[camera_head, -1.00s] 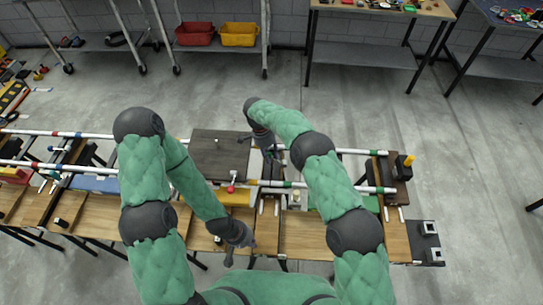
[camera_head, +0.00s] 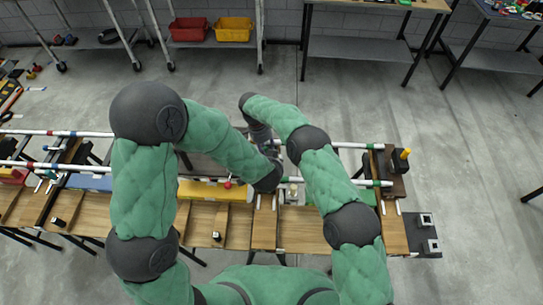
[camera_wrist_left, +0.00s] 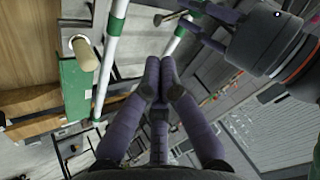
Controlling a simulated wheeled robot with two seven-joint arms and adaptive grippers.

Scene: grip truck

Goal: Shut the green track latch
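The green-banded white rails (camera_head: 350,183) run along the right part of the bench in the head view. One rail (camera_wrist_left: 112,45) crosses the left wrist view beside a green block (camera_wrist_left: 76,92) with a tan peg (camera_wrist_left: 84,54). I cannot make out which part is the latch. My left gripper (camera_wrist_left: 160,66) has its fingertips together, with nothing visible between them, and hangs near the rails. My right gripper (camera_wrist_left: 192,22) is close by, fingers spread and empty. In the head view my arms hide much of both grippers.
A yellow block (camera_head: 205,191) with a red knob (camera_head: 227,185) lies left of the grippers. A yellow cylinder (camera_head: 405,153) stands at the bench's right end. Red (camera_head: 188,29) and yellow (camera_head: 234,30) bins sit on a rear shelf.

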